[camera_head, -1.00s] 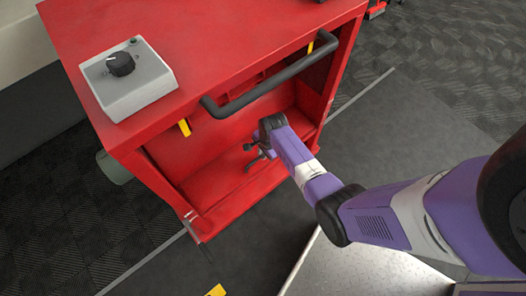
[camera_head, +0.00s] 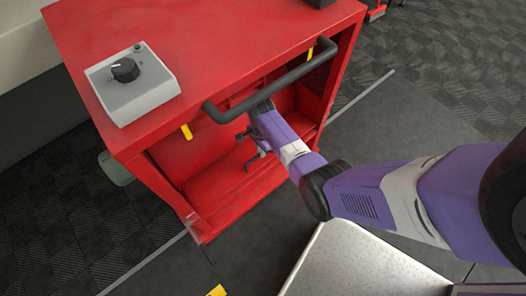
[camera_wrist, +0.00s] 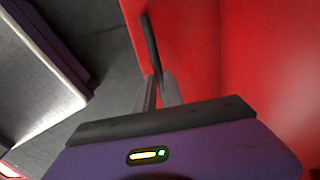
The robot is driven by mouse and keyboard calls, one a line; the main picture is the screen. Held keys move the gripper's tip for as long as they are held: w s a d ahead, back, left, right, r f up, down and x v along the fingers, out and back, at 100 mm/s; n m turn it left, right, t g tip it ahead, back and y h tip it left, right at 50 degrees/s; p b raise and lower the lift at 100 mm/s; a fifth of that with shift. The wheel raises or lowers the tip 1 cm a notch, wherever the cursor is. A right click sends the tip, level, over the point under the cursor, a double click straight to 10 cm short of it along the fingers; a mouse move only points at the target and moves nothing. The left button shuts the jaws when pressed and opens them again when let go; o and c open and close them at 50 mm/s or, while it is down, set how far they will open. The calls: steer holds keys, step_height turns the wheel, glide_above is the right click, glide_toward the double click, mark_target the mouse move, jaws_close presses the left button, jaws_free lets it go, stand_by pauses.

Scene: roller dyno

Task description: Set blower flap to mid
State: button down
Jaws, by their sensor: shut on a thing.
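The red blower cabinet (camera_head: 205,50) stands open at its front, with a red inner panel or tray (camera_head: 225,195) low in the opening. I cannot tell for sure which red part is the flap. My gripper (camera_head: 247,148) is inside the opening, below the black bar handle (camera_head: 270,85). In the wrist view, the jaws of my gripper (camera_wrist: 158,92) are close together on a thin dark bar (camera_wrist: 150,42), which runs up beside a red surface (camera_wrist: 185,45). The contact is partly hidden and blurred.
A grey control box (camera_head: 145,95) with a black knob (camera_head: 125,69) sits on top of the cabinet. Yellow tabs (camera_head: 187,131) show at the opening's upper edge. A pale speckled plate (camera_head: 365,265) lies at lower right. Dark floor (camera_head: 420,100) is open to the right.

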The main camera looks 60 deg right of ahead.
steer(key=shift+w+d+r+g, duration=0.15)
steer(key=shift+w+r, duration=0.15)
steer(key=shift+r, duration=0.15)
steer(key=shift+w+r+g, duration=0.15)
steer(key=shift+w+r, duration=0.1)
steer(key=shift+r, duration=0.15)
steer(key=shift+w+r+p, duration=0.3)
steer(key=shift+p, duration=0.05)
steer(key=c, duration=1.5)
jaws_free()
steer(key=shift+o, duration=0.2)
step_height(320, 180, up, 8)
steer(key=p, duration=0.2)
steer(key=shift+w+d+f, duration=0.1)
